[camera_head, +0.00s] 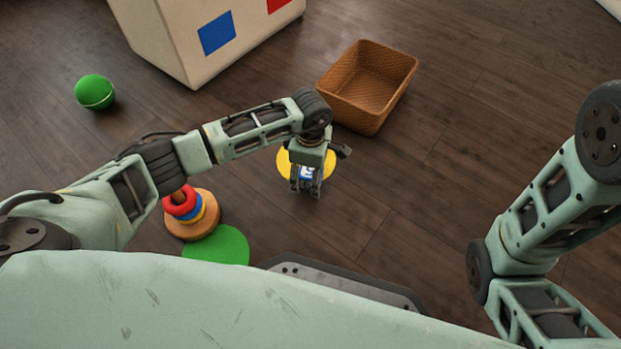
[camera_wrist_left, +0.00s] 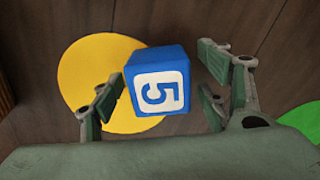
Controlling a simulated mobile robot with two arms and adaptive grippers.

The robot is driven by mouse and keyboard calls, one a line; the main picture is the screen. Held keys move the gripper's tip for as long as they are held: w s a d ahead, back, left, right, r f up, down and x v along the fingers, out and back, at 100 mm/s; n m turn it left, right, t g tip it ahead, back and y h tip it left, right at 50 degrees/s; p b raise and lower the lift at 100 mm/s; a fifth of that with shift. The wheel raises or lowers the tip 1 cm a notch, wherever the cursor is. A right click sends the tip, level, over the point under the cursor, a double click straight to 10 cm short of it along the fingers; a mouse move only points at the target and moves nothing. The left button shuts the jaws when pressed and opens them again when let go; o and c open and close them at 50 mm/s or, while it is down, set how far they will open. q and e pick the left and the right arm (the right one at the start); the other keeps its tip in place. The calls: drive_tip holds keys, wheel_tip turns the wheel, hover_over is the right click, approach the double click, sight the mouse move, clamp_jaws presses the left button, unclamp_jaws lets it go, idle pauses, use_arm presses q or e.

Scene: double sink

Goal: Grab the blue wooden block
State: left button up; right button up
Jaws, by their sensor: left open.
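The blue wooden block (camera_wrist_left: 160,81) has a white face with a "5" on it. In the left wrist view it lies between the two fingers of my left gripper (camera_wrist_left: 166,88), close to the left finger and with a gap to the right finger. In the head view the block (camera_head: 306,173) shows partly between the fingers of my left gripper (camera_head: 305,186), at the yellow disc (camera_head: 287,165). The gripper is open, above and around the block. My right arm shows at the right of the head view, but its gripper is out of view.
A wicker basket (camera_head: 367,84) stands beyond the gripper, empty. A ring stacker (camera_head: 194,222) and a green disc (camera_head: 219,246) lie nearer on the left. A green ball (camera_head: 95,92) and a white box (camera_head: 200,40) are farther back. The wooden floor to the right is clear.

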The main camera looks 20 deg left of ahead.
use_arm(q)
drive_tip(key=shift+r, duration=0.1)
drive_tip(key=shift+c, duration=0.6)
drive_tip(key=c, duration=1.2)
drive_tip(key=shift+o, duration=0.2)
